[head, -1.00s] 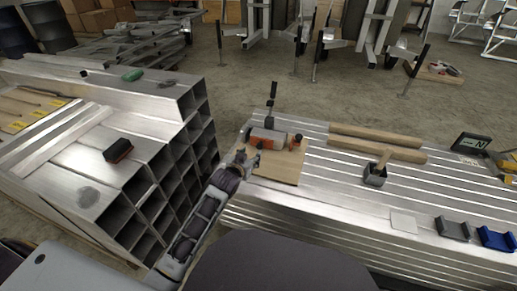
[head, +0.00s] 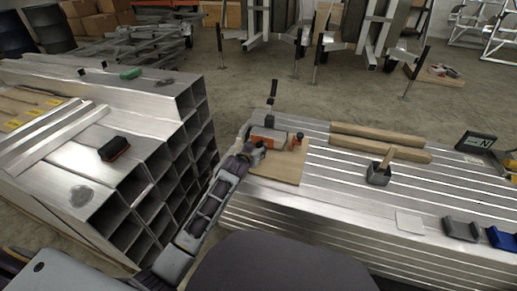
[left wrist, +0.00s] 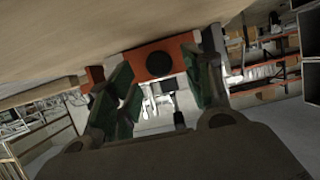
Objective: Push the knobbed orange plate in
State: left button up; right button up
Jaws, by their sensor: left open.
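The knobbed orange plate (left wrist: 142,62) shows in the left wrist view, with a round black knob (left wrist: 159,64) on its face. It is on the end of a grey device (head: 263,134) on a wooden board (head: 283,172). In the head view my gripper mostly hides that end. My left gripper (head: 255,152) is at the device's near left end. In the left wrist view its green-padded fingers (left wrist: 157,82) are apart, one on each side of the knob, with nothing held between them. Whether they touch the plate is unclear. My right gripper is not in view.
A black upright handle (head: 272,98) stands behind the device, and another orange part (head: 298,137) is at its right. Wooden bars (head: 380,142) and a grey cup-like block (head: 378,174) lie to the right. Stacked square tubes (head: 165,175) stand close left of my arm.

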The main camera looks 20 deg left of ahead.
aim_at(259, 145)
pick_arm(q)
jog(key=shift+b+x, duration=0.6)
jog(key=shift+x, duration=0.9)
jog(key=shift+c, duration=0.4)
grip_shut()
